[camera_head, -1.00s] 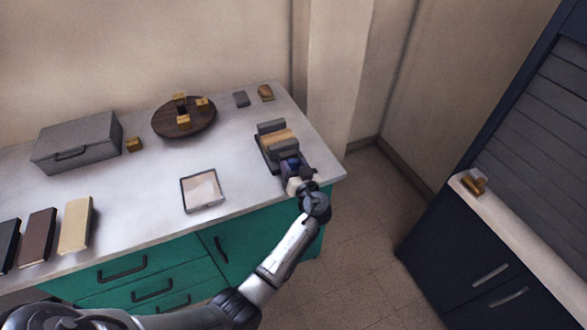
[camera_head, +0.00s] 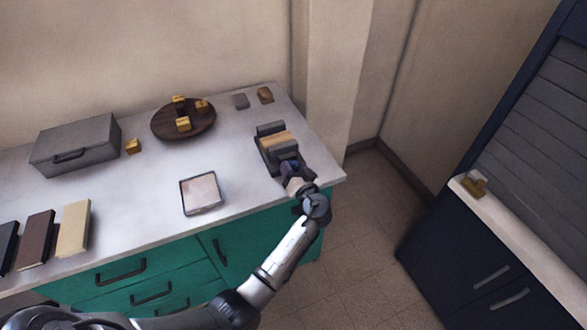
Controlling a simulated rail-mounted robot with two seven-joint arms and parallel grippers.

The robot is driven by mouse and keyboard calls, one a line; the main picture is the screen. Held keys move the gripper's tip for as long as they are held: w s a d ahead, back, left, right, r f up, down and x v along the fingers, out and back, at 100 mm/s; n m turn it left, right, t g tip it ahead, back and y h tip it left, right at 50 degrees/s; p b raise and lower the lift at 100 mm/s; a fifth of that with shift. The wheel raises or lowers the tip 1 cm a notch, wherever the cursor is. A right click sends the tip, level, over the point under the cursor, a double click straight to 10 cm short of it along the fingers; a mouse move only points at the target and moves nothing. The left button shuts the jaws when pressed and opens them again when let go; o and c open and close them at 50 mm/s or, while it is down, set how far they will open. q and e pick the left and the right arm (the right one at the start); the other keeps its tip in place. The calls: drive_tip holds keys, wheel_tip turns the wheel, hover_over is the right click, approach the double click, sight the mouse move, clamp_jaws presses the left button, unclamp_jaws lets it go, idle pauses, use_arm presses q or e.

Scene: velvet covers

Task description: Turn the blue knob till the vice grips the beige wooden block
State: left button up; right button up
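The vice (camera_head: 270,129) stands near the right end of the worktop, with dark grey jaws. The beige wooden block (camera_head: 275,141) sits between its jaws; I cannot tell if both jaws touch it. The blue knob (camera_head: 291,165) is at the vice's near end and mostly hidden by my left gripper (camera_head: 293,172). The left gripper is at the knob, and its fingers are too small and dark to tell whether they are closed on it. My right gripper is not in view.
A round wooden board (camera_head: 183,118) with several yellow blocks, a grey case (camera_head: 76,145) and a shallow tray (camera_head: 201,194) stand left of the vice. Two small blocks lie behind it. Books (camera_head: 73,228) lie at the far left. The worktop's right edge is close to the vice.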

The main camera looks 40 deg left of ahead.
use_arm(q)
drive_tip(key=o, duration=0.5)
drive_tip(key=shift+c, duration=0.2)
drive_tip(key=v, duration=1.3)
drive_tip(key=shift+d+p, duration=0.4)
drive_tip(key=shift+p, duration=0.05)
drive_tip(key=shift+s, duration=0.1)
